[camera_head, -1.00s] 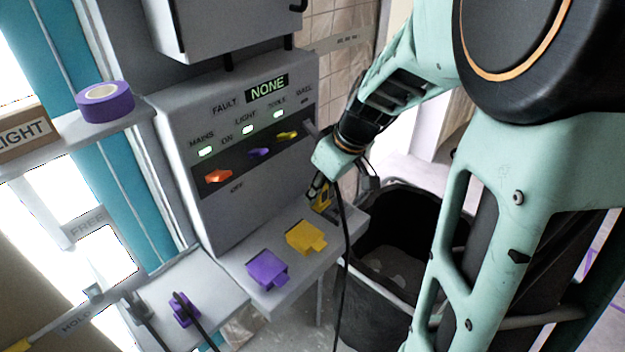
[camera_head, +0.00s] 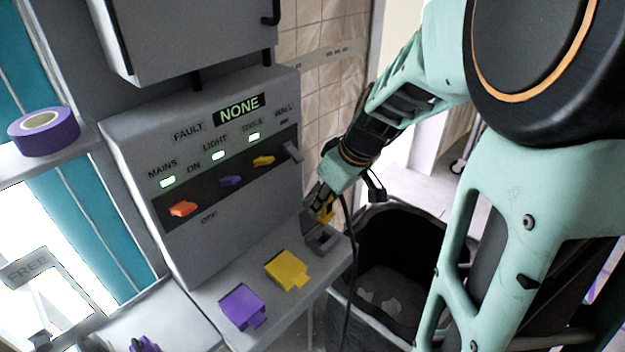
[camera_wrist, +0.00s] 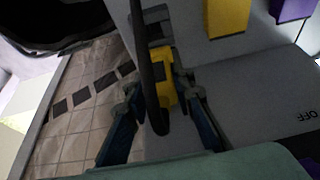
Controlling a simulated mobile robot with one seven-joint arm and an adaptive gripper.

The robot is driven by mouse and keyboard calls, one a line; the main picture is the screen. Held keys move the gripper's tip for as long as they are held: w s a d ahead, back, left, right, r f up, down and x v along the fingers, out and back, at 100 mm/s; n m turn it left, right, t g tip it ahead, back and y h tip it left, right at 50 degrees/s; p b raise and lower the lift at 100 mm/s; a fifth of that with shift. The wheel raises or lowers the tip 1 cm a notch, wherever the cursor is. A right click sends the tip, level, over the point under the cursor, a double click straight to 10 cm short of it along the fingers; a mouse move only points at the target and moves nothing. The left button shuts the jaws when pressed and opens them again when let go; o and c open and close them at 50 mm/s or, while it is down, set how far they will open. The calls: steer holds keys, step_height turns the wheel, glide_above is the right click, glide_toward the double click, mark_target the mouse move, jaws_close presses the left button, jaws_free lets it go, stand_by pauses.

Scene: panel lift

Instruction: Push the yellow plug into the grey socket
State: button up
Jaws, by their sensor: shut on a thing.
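The yellow plug (camera_head: 328,211) is in my gripper (camera_head: 319,203), and it also shows between the fingers in the wrist view (camera_wrist: 163,78). A black cable hangs from the plug and crosses in front of it in the wrist view. The grey socket (camera_head: 321,239) sits at the right end of the panel's ledge, with a dark opening on top. The plug is just above and behind the socket in the head view, apart from it as far as I can see. In the wrist view the grey socket (camera_wrist: 153,17) lies just beyond the plug.
A yellow block (camera_head: 286,270) and a purple block (camera_head: 242,307) sit on the ledge left of the socket. The panel (camera_head: 130,150) rises behind, with green lamps lit and a display reading NONE. A black bin (camera_head: 385,240) stands right of the ledge. Purple tape (camera_head: 44,132) lies on a shelf.

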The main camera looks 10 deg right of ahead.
mark_target(327, 218)
steer(key=shift+f, duration=0.15)
steer(key=shift+f+b, duration=1.85)
steer(key=shift+f, duration=0.9)
steer(key=shift+b, duration=0.8)
steer(key=shift+f+b, duration=0.55)
steer(key=shift+b, duration=0.05)
stand_by(0.5)
steer(key=o, duration=1.2)
steer(key=shift+c, duration=0.2)
steer(key=v, duration=0.7)
steer(key=shift+r, duration=0.3)
